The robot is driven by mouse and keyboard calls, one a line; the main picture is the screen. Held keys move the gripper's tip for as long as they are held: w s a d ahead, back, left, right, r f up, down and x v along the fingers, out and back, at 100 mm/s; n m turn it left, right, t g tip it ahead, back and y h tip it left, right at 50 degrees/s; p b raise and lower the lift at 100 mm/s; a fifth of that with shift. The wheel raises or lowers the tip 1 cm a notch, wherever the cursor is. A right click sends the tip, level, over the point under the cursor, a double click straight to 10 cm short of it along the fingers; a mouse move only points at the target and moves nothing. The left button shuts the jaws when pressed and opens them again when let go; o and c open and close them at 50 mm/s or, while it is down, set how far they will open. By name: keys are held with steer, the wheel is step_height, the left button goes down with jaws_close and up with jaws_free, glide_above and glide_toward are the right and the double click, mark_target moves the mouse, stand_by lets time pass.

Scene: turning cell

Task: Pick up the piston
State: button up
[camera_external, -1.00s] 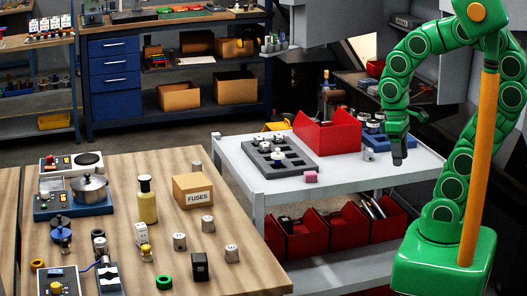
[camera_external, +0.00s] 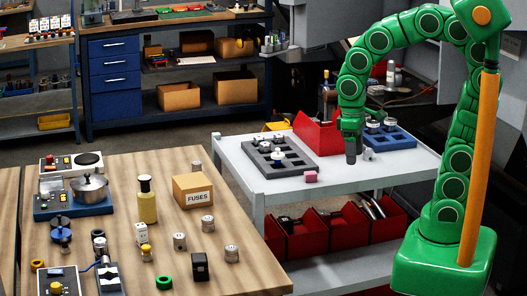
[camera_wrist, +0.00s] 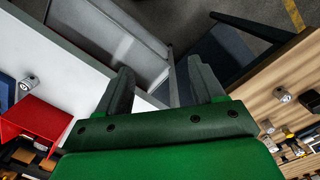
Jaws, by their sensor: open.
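A small silver cylinder that looks like a piston (camera_external: 369,154) stands on the white cart top (camera_external: 350,177), just right of my gripper. Similar silver pistons (camera_external: 180,241) (camera_external: 207,224) (camera_external: 231,254) stand on the wooden table at left. My gripper (camera_external: 351,157) is over the cart, fingers pointing down, and holds nothing. In the wrist view its two dark fingers (camera_wrist: 161,82) are spread apart with nothing between them. That view also shows the cart piston (camera_wrist: 28,83) at left, well away from the fingers, and a table piston (camera_wrist: 282,96) at right.
A red bin (camera_external: 317,136) and a grey slotted tray (camera_external: 254,160) are left of my gripper; a blue tray (camera_external: 402,139) is behind it, to the right. The cart's front right is clear.

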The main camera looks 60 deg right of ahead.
steer(key=w+a+f, duration=0.1)
steer(key=w+a, duration=0.6)
steer(key=w, duration=0.1)
steer(key=n+t+y, duration=0.1)
steer(key=n+t, duration=0.1)
steer(key=n, duration=0.1)
glide_above(232, 248)
steer(key=s, duration=0.1)
steer(key=f, duration=1)
steer(key=shift+s+d, duration=0.1)
steer(key=shift+d, duration=0.15)
steer(key=shift+n, duration=0.3)
steer(key=shift+w+a+f, duration=0.1)
steer(key=shift+w+f, duration=0.15)
steer(key=shift+f, duration=1)
steer(key=shift+w+a+f, duration=0.1)
steer(key=shift+w+f, duration=0.1)
steer(key=shift+f, duration=1.1)
steer(key=shift+w+a+f, duration=0.1)
steer(key=shift+w+f, duration=0.15)
steer(key=shift+f, duration=1)
steer(key=shift+c, duration=0.5)
steer(key=c, duration=1.1)
steer(key=shift+r, duration=0.1)
